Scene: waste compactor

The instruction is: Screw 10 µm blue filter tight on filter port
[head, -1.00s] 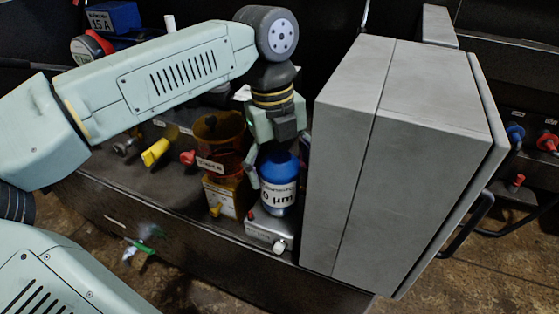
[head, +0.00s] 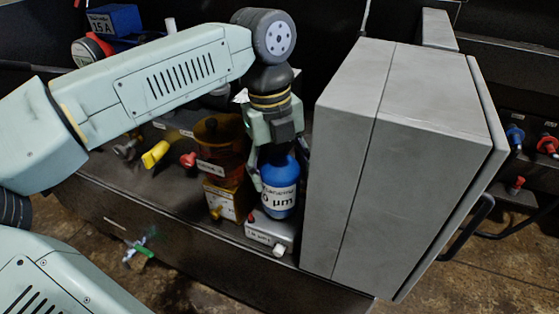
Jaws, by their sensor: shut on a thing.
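The blue filter (head: 282,176) is a blue canister with a white label band that reads "0 µm" in part. It stands upright over a small grey metal block with a white knob, the filter port (head: 271,234). My gripper (head: 278,165) points down from above and is shut on the upper part of the filter, with a finger on its left side. The filter's lower end is at the top of the port; the joint between them is too small to judge.
A large grey cabinet (head: 400,160) stands close on the right of my gripper. On the left are an amber bowl (head: 217,150), a labelled box (head: 222,199), a yellow handle (head: 155,154) and a red knob (head: 188,160). A green-handled valve (head: 140,249) sticks out at the front.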

